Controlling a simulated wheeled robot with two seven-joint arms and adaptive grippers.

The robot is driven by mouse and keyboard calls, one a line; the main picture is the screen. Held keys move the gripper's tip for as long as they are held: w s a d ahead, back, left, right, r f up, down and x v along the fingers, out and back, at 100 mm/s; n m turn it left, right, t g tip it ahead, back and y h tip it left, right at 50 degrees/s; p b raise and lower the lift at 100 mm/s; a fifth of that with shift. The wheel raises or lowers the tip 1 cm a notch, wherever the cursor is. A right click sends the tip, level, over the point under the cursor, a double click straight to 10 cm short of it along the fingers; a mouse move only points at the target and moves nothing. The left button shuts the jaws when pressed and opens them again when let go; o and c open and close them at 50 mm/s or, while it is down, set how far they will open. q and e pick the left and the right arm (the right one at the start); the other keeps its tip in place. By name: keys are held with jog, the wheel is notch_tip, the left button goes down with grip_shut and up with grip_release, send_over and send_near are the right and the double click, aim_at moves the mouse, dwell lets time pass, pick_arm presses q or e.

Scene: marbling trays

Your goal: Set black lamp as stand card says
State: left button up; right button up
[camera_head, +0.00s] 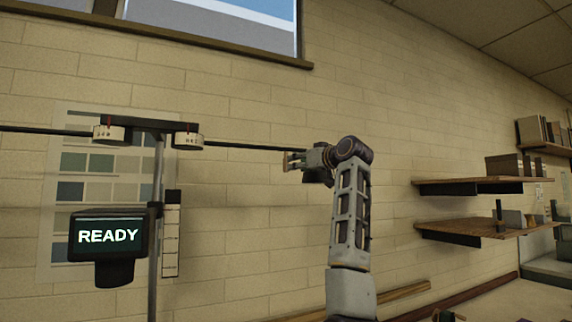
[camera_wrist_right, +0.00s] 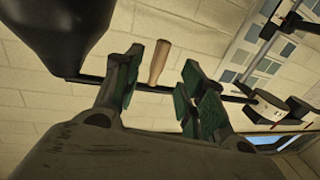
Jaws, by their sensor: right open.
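A stand with an upright pole (camera_head: 155,190) carries a crosshead with two pale marked dials, a left dial (camera_head: 111,134) and a right dial (camera_head: 188,140). A thin black rod (camera_head: 250,146) runs right from the crosshead to my right gripper (camera_head: 291,161). In the right wrist view a large black lamp-like shape (camera_wrist_right: 62,28) fills the upper left, by the rod's end. A wooden handle (camera_wrist_right: 159,62) stands at the rod between the open fingers of my right gripper (camera_wrist_right: 163,95), without clear contact. A narrow white card (camera_head: 171,240) hangs by the pole; its writing is unreadable. My left gripper is out of view.
A dark display (camera_head: 108,237) reading READY is mounted left of the pole. Another rod (camera_head: 45,130) runs left out of view. A colour chart (camera_head: 100,175) is on the wall behind. Shelves (camera_head: 480,185) with boxes are at right. Wall space between is clear.

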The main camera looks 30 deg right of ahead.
jog(key=shift+w+a+p, duration=0.2)
jog(key=shift+w+p, duration=0.25)
jog(key=shift+w, duration=0.85)
jog(key=shift+w+a+p, duration=0.15)
jog(key=shift+w+p, duration=0.35)
jog(key=shift+w, duration=0.8)
jog(key=shift+w+a+p, duration=0.2)
jog(key=shift+w+p, duration=0.25)
jog(key=shift+w, duration=0.85)
jog(key=shift+c, duration=0.3)
grip_shut()
